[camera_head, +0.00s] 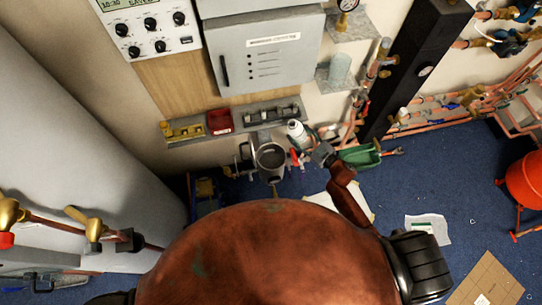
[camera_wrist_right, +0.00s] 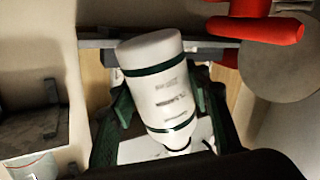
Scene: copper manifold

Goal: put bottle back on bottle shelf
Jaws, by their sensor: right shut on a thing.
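A white bottle with dark green bands (camera_wrist_right: 155,85) lies between the dark green fingers of my right gripper (camera_wrist_right: 172,112), which is shut on it. In the head view the bottle (camera_head: 296,129) is held in the air, tilted, in front of the wall below the grey cabinet, and my right gripper (camera_head: 310,144) shows just to its lower right. A long grey wall shelf (camera_head: 250,118) is behind and left of the bottle. A small grey shelf (camera_head: 326,84) with a clear glass is above and right of it. I cannot tell which is the bottle shelf. My left gripper is not in view.
A grey metal pot (camera_head: 270,160) and a red valve handle (camera_head: 294,158) are close below the bottle. Copper pipes (camera_head: 430,115) and a dark column (camera_head: 415,65) stand to the right. A green bin (camera_head: 360,156) is on the right. A red box (camera_head: 220,122) sits on the long shelf.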

